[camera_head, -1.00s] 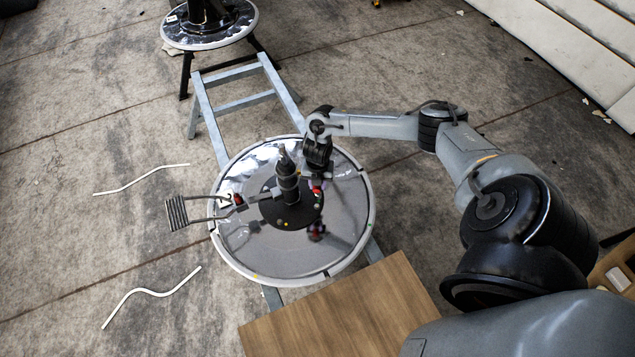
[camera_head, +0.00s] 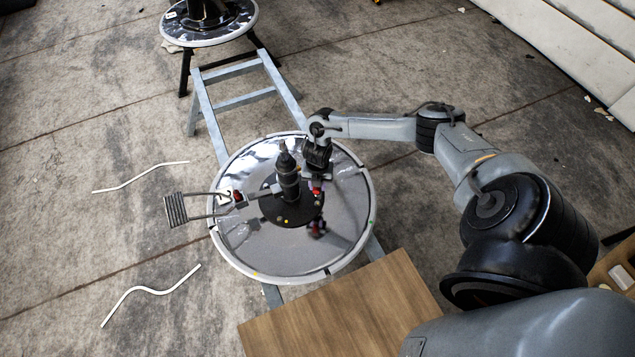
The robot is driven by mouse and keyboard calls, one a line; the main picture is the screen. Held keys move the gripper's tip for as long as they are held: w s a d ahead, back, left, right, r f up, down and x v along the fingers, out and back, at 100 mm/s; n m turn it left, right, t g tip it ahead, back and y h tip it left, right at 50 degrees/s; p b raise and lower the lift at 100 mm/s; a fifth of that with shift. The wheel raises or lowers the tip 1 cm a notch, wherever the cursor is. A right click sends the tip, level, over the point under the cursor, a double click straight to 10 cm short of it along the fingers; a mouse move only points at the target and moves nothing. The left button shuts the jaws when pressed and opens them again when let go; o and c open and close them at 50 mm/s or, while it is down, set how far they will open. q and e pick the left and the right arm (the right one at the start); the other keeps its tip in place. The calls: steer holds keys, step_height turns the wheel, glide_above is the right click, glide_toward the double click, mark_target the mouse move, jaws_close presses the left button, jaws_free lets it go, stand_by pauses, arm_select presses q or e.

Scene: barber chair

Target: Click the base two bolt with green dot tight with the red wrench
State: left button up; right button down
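The round chair base (camera_head: 345,245) is a shiny disc with a pale rim. A black hub (camera_head: 270,212) and an upright black post (camera_head: 287,177) stand at its middle. A yellow dot shows on the hub's near side. My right gripper (camera_head: 317,182) points down just right of the post, over the hub's edge. A small red piece (camera_head: 316,191), perhaps part of the red wrench, shows at its fingertips, with a reddish reflection in the disc below. Its fingers are too small to read. I cannot make out the bolt with the green dot. My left gripper is out of view.
A grey footrest (camera_head: 176,210) sticks out left from the post. A grey metal frame (camera_head: 244,101) lies behind the disc, and a second round base (camera_head: 210,38) stands beyond. A wooden board (camera_head: 340,312) is in front. Two white curved rods (camera_head: 150,291) lie on the floor at left.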

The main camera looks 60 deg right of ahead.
steer(key=shift+f+b, duration=1.15)
steer(key=shift+f, duration=0.7)
steer(key=shift+r, duration=0.1)
steer(key=shift+p, duration=0.3)
steer(key=shift+f+b, duration=0.3)
steer(key=shift+f, duration=0.45)
stand_by(0.3)
